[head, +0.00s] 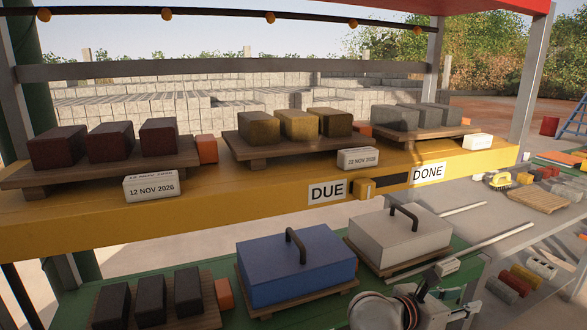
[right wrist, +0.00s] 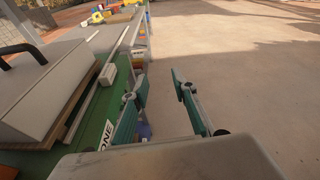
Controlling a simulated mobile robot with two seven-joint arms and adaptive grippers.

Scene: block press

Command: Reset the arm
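My right arm (head: 375,312) comes in at the bottom of the head view, with its right gripper (head: 432,284) beside the green bench, just in front of the grey lidded box (head: 392,250). In the right wrist view my right gripper (right wrist: 159,84) has its two fingers apart, with nothing between them. It points over open ground, to the right of the green bench (right wrist: 88,142). My left arm and gripper do not show.
A blue lidded box (head: 295,275) and several dark blocks stand on the green bench. A yellow shelf (head: 250,197) above holds blocks on wooden boards, date cards and a DUE/DONE slider (head: 365,187). The paved ground (right wrist: 235,70) right of the bench is clear.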

